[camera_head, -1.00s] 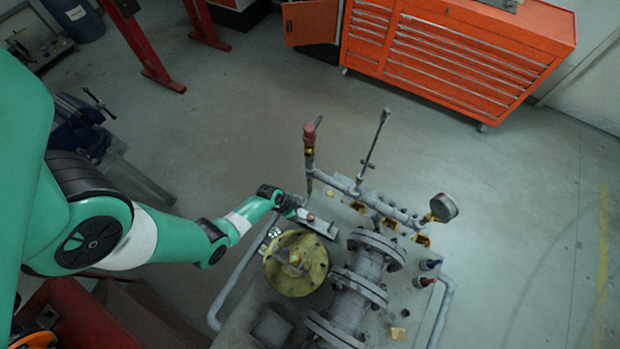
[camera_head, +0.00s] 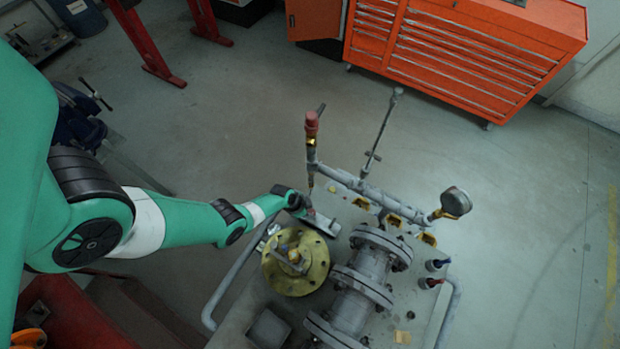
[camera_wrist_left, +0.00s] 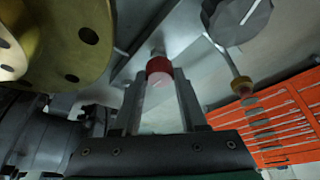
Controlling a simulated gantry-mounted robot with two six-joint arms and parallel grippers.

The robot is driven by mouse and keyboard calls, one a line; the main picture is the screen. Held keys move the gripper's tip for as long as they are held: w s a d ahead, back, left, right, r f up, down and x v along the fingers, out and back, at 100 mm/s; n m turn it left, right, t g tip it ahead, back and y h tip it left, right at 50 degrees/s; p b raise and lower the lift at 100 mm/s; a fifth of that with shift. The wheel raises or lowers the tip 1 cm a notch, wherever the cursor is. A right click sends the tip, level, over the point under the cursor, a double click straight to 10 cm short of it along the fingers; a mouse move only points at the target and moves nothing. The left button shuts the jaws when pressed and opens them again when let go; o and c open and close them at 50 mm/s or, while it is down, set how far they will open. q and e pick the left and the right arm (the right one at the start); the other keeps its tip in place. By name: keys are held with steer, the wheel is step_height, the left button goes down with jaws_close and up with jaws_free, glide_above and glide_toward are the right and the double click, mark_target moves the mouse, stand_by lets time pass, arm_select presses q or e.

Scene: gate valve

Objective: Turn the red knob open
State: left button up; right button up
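The red knob (camera_wrist_left: 159,72) shows in the left wrist view between the two fingertips of my left gripper (camera_wrist_left: 160,85). The fingers stand apart, one on each side of the knob. Whether both press on it I cannot tell. My right gripper is not in view.
A yellow round flange (camera_head: 295,262) sits close to my left gripper. A red-topped upright pipe (camera_head: 311,125) and a pressure gauge (camera_head: 456,202) rise from the rig. Grey flanged piping (camera_head: 360,280) lies to the right. An orange tool cabinet (camera_head: 460,60) stands behind on open floor.

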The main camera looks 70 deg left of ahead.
arm_select(q)
jaws_close()
